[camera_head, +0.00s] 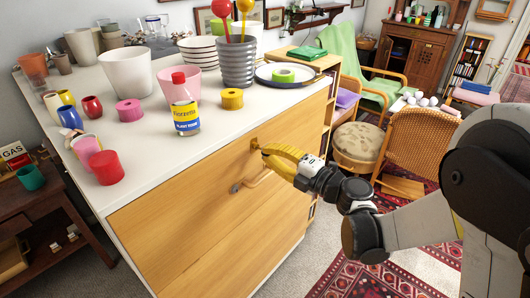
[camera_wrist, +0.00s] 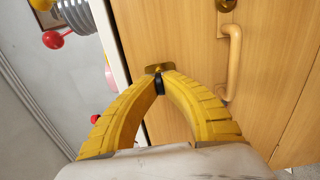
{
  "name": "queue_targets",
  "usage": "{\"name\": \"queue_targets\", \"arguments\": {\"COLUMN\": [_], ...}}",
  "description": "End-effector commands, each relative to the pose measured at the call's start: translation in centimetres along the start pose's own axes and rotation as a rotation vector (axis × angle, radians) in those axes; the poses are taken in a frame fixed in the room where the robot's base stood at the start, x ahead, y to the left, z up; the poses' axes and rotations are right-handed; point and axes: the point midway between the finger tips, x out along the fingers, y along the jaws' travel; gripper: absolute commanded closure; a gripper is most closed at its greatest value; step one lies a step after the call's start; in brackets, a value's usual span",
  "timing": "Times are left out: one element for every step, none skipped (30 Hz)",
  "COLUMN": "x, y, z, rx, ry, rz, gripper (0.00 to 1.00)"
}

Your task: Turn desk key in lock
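The desk (camera_head: 190,235) has a light wooden front and a white top. A brass lock plate (camera_wrist: 158,68) sits on its front near the top edge; in the head view the brass (camera_head: 254,143) shows just at my fingertips. My gripper (camera_head: 262,148) has yellow fingers, which in the wrist view (camera_wrist: 160,80) close together on a small dark piece, seemingly the key (camera_wrist: 159,86), right at the lock plate. The fingers hide most of the key, so how deep it sits and its turn angle cannot be told.
A wooden handle (camera_wrist: 234,62) stands out from the front beside the gripper, with another brass fitting (camera_wrist: 226,5) near its end. The desk top holds a bottle (camera_head: 185,112), pots and tape rolls. A wicker chair (camera_head: 418,147) and round stool (camera_head: 358,146) stand right of the desk.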

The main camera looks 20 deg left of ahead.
Motion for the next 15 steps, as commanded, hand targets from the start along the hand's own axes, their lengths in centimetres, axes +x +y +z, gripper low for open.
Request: {"name": "queue_targets", "arguments": {"x": [0.01, 0.02, 0.02, 0.02, 0.02, 0.02, 0.02, 0.01, 0.01, 0.01, 0.01, -0.03, -0.12, -0.27, -0.59], "y": [-0.15, -0.07, -0.03, -0.02, -0.02, -0.02, -0.02, -0.02, -0.02, -0.02, -0.03, -0.03, -0.03, -0.03, -0.03], "z": [0.02, 0.03, 0.03, 0.03, 0.03, 0.03, 0.03, 0.02, 0.02, 0.02, 0.02, 0.02, 0.04, 0.06, 0.11], "rx": [0.038, 0.034, 0.032, 0.032, 0.031, 0.031, 0.031, 0.031, 0.03, 0.03, 0.03, 0.03, 0.03, 0.03, 0.03], "ry": [-0.001, -0.001, -0.001, 0.0, -0.001, 0.0, 0.0, 0.0, 0.0, 0.0, 0.0, 0.0, -0.001, -0.001, -0.002], "rz": [0.001, 0.001, 0.001, 0.001, 0.001, 0.001, 0.001, 0.0, 0.0, 0.0, 0.0, 0.0, 0.0, 0.0, 0.0], "gripper": [1.0, 0.86, 0.74, 0.69, 0.69, 0.69, 0.69, 0.69, 0.69, 0.69, 0.69, 0.69, 0.69, 0.69, 0.69]}}
